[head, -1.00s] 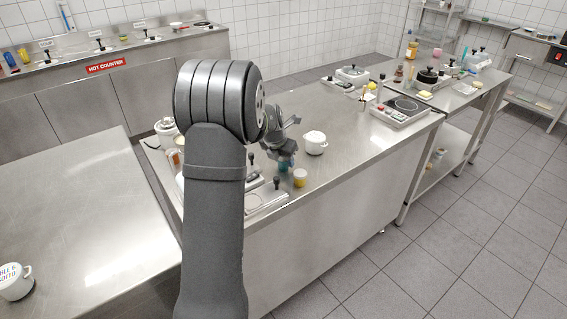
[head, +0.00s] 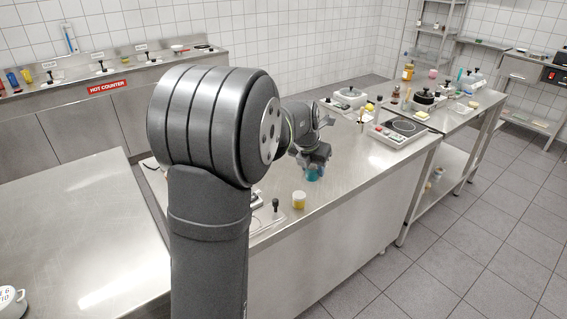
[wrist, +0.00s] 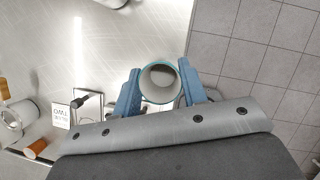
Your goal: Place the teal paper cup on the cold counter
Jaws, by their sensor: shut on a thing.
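The teal paper cup (head: 313,175) is held in my gripper (head: 314,163) over the middle steel counter (head: 350,190), near its front edge in the head view. In the wrist view, my gripper (wrist: 160,92) has its blue fingers on both sides of the cup (wrist: 160,64), and I look into its round open mouth. My gripper is shut on it. The cup's bottom is not clear, so I cannot tell how high it is. No sign for a cold counter shows; only a red hot counter sign (head: 108,87) at the back left.
A yellow and white tub (head: 299,200) stands near the counter's front edge. A hot plate (head: 400,128) sits farther right. A small sign card (wrist: 60,117) lies left of the gripper in the wrist view.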

